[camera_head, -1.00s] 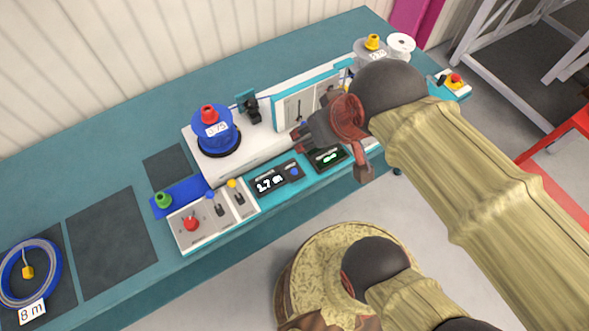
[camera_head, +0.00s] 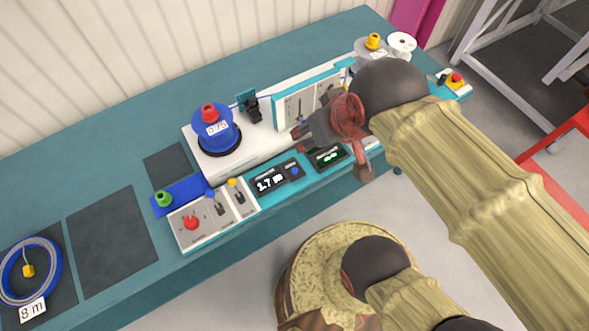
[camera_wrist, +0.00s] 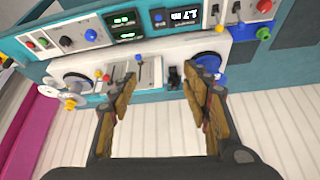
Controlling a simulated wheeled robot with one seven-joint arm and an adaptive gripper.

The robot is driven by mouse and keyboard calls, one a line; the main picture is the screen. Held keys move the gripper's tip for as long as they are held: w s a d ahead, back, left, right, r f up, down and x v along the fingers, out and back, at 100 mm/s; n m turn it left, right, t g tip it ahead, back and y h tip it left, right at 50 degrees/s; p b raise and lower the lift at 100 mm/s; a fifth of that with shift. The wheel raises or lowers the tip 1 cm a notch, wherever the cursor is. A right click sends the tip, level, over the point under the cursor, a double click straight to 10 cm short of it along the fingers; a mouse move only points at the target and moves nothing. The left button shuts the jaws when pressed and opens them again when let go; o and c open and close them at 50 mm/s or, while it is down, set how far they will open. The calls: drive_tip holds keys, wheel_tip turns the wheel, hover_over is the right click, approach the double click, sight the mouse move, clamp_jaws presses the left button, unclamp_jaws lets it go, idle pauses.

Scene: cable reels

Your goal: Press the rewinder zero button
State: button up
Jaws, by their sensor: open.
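The rewinder's control strip runs along the front of the teal bench. A dark display (camera_head: 270,181) reads 1.7 m, with a round blue button (camera_head: 295,170) at its right end. In the wrist view the same blue button (camera_wrist: 158,16) shows at the top, beside the display (camera_wrist: 184,15). The button's own marking is too small to read. My gripper (camera_head: 330,152) is over the right part of the machine, right of the button. In the wrist view my gripper (camera_wrist: 160,82) is open, with nothing between its fingers.
A blue reel with red knob (camera_head: 216,130) stands on the white machine. An upright teal-framed panel (camera_head: 307,98) stands close to my gripper. A second display (camera_head: 327,158) is right of the blue button. A switch panel (camera_head: 205,228) with a red button is left. Dark mats lie farther left.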

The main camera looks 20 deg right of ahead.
drive_tip(key=shift+c, duration=1.1)
clamp_jaws()
idle(0.7)
